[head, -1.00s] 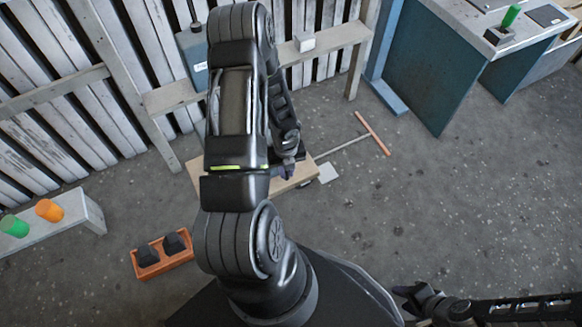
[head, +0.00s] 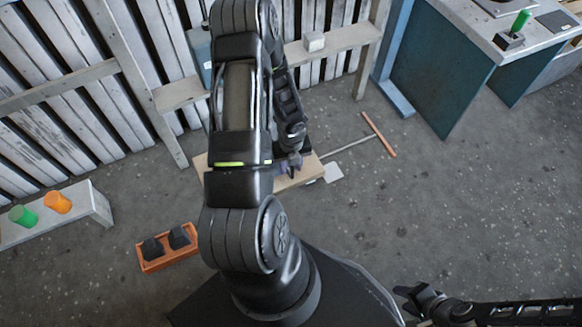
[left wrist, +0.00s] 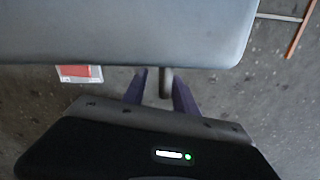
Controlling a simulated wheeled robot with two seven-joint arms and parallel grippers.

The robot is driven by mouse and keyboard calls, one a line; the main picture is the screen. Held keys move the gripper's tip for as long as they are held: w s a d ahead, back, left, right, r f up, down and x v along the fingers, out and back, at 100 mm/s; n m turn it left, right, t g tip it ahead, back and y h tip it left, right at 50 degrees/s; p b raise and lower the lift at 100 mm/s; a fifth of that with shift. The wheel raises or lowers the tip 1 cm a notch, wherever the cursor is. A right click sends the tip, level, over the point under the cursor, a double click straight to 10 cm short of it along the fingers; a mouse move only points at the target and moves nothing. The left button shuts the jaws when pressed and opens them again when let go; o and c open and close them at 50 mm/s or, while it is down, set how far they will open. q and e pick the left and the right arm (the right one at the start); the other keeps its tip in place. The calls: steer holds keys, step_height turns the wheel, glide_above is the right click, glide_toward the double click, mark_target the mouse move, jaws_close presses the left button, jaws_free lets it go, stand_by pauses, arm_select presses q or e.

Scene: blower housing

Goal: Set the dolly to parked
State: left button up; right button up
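The dolly's tan wooden deck (head: 300,176) lies on the floor below the fence, largely hidden by my left arm. A thin rod runs right from it to an orange crossbar (head: 379,134). My left gripper (head: 293,163) is low over the deck's right part. In the left wrist view its purple fingers (left wrist: 160,92) are apart, on either side of a short grey peg (left wrist: 166,80) at the edge of a large grey body (left wrist: 130,30). Contact cannot be told. My right gripper (head: 405,300) is at the lower right, fingers apart, empty and away from the dolly.
A white plate (head: 333,172) lies beside the deck. An orange tray (head: 168,262) with two dark blocks is on the floor. A bench (head: 90,207) holds green and orange cylinders. A teal-sided workbench (head: 440,75) stands at right. Open floor lies between.

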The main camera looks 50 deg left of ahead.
arm_select(q)
step_height(320, 180, up, 5)
steer(key=shift+r+p, duration=0.15)
steer(key=shift+p, duration=0.75)
